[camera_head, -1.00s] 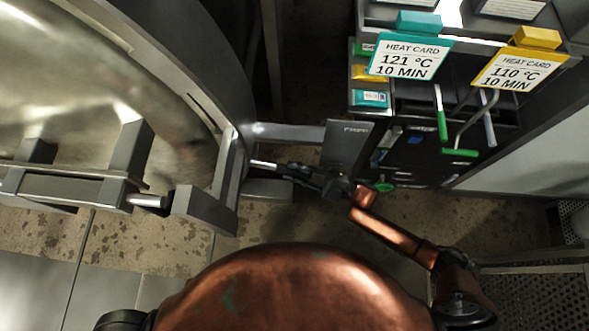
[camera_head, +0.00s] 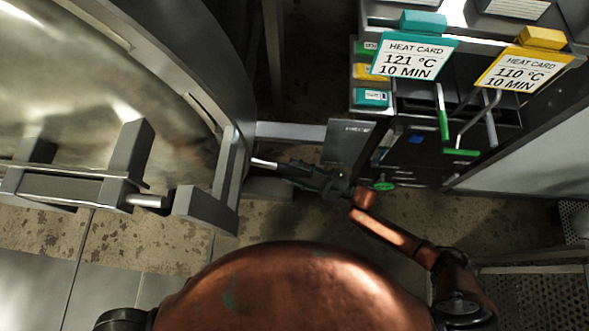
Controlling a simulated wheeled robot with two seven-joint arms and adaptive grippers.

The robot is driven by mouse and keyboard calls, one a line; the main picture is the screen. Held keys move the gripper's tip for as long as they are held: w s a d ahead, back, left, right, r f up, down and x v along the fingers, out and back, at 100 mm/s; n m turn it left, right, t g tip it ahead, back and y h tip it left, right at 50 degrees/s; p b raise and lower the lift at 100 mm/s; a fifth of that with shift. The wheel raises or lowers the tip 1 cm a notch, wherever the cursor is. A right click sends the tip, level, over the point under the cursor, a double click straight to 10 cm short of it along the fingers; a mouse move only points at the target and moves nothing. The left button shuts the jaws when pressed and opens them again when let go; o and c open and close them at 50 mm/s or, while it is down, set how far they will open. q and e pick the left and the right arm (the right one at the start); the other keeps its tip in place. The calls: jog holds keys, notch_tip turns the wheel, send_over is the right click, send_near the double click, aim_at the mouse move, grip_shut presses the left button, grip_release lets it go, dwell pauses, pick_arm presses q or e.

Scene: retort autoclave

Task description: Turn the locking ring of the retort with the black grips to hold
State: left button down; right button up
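The retort's large pale metal door (camera_head: 70,100) fills the left side, ringed by the dark grey locking ring (camera_head: 190,65). A short bright metal rod (camera_head: 263,162) sticks out to the right from the ring's lower right edge. My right gripper (camera_head: 288,169) is at the outer end of this rod, pointing left. Dark parts overlap there, so a black grip cannot be told apart from the fingers, and I cannot see whether they are shut. A second bright rod (camera_head: 148,201) shows lower left between grey brackets. My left gripper is out of view.
A control cabinet at the upper right bears a teal heat card (camera_head: 412,60), a yellow heat card (camera_head: 525,72) and a green-tipped lever (camera_head: 443,115). A grey box (camera_head: 347,140) is close above my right gripper. Stained floor (camera_head: 270,225) lies below. A perforated metal platform (camera_head: 535,295) is at lower right.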

jog(key=v, duration=1.2)
dwell(0.3)
